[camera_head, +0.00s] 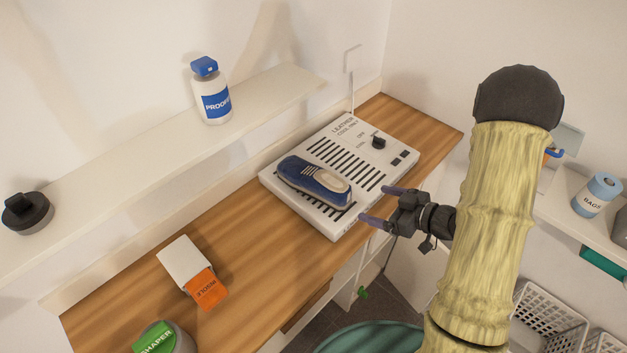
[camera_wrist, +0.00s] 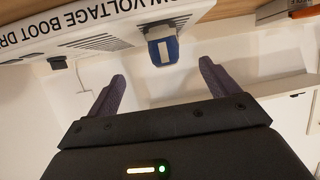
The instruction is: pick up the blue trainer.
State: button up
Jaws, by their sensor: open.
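The blue trainer (camera_head: 315,181) lies on the white slotted boot dryer (camera_head: 342,228) on the wooden bench. It is dark blue with a pale opening and white stripes. In the wrist view one blue end of the trainer (camera_wrist: 164,50) shows at the dryer's edge, beyond and between my fingertips. My gripper (camera_head: 373,204) is open and empty, just right of the trainer at the dryer's front edge. Its two purple fingers (camera_wrist: 162,72) point toward the trainer and stand apart from it. The trainer's far end is hidden in the wrist view.
On the bench's left are a white and orange box (camera_head: 185,262) and a green-topped container (camera_head: 158,340). A shelf behind holds a blue-capped bottle (camera_head: 211,92) and a black lid-like item (camera_head: 27,211). At right are a shelf with a blue jar (camera_head: 596,194) and a white basket (camera_head: 548,318).

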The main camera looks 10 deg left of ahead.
aim_at(350, 196)
jog(key=x, duration=0.8)
jog(key=shift+w+a+f, duration=0.2)
jog(key=shift+a, duration=0.1)
jog(key=shift+a+p, duration=0.1)
jog(key=shift+p, duration=0.2)
jog(key=p+x, duration=0.1)
jog(key=x, duration=0.4)
jog(key=shift+s+a, duration=0.15)
jog(key=shift+s, duration=0.05)
jog(key=c, duration=1.2)
